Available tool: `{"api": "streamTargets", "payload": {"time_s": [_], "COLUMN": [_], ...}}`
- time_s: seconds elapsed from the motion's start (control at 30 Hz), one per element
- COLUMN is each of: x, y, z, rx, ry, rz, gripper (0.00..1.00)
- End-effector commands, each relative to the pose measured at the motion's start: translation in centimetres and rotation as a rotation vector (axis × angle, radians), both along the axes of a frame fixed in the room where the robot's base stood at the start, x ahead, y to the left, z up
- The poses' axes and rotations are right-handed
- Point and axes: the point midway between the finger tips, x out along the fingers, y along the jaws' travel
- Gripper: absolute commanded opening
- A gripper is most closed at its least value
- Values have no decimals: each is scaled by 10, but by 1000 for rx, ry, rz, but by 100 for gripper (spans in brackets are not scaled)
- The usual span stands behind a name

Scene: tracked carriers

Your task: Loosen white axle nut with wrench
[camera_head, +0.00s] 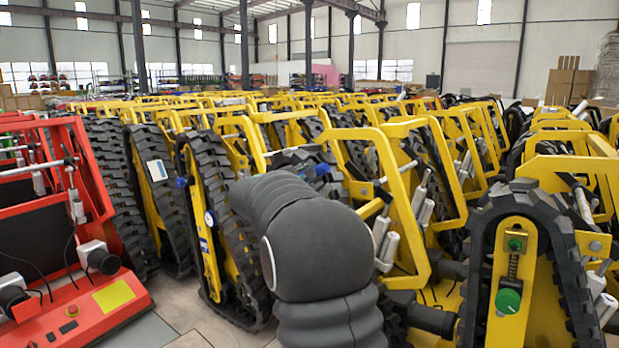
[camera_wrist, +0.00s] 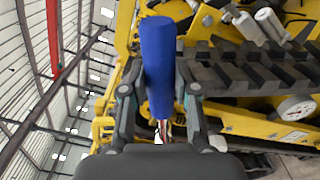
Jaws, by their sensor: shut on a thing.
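My gripper (camera_wrist: 157,82) is shut on a thick blue handle (camera_wrist: 159,50), which I take to be the wrench's. The handle stands lengthwise between the two dark fingers. A small metallic part shows below it, and the wrench's jaw cannot be made out. A round white piece (camera_wrist: 296,108), possibly the white axle nut, sits on a yellow carrier at the right of the wrist view, apart from the handle. A similar white disc (camera_head: 209,218) shows on a tracked carrier in the head view. There my own grey arm hides my gripper.
Yellow carriers with black tracks (camera_head: 225,230) stand in tight rows around me. A red machine (camera_head: 70,300) stands at the left. A near carrier with a green knob (camera_head: 508,300) stands at the right. A narrow strip of floor (camera_head: 185,315) is clear at the lower left.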

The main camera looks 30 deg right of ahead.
Motion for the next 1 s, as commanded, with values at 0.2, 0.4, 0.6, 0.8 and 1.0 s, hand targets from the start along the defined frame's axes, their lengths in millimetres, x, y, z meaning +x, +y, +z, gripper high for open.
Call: {"api": "streamTargets", "payload": {"time_s": [0.2,0.4,0.6,0.8,1.0], "x": [0,-1,-3,-6,-9], "y": [0,1,8,16,23], "z": [1,1,0,0,0], "rx": [0,1,-1,0,1], "ry": [-4,-4,-3,-4,-4], "rz": [0,0,1,2,0], "gripper": [0,0,0,0,0]}}
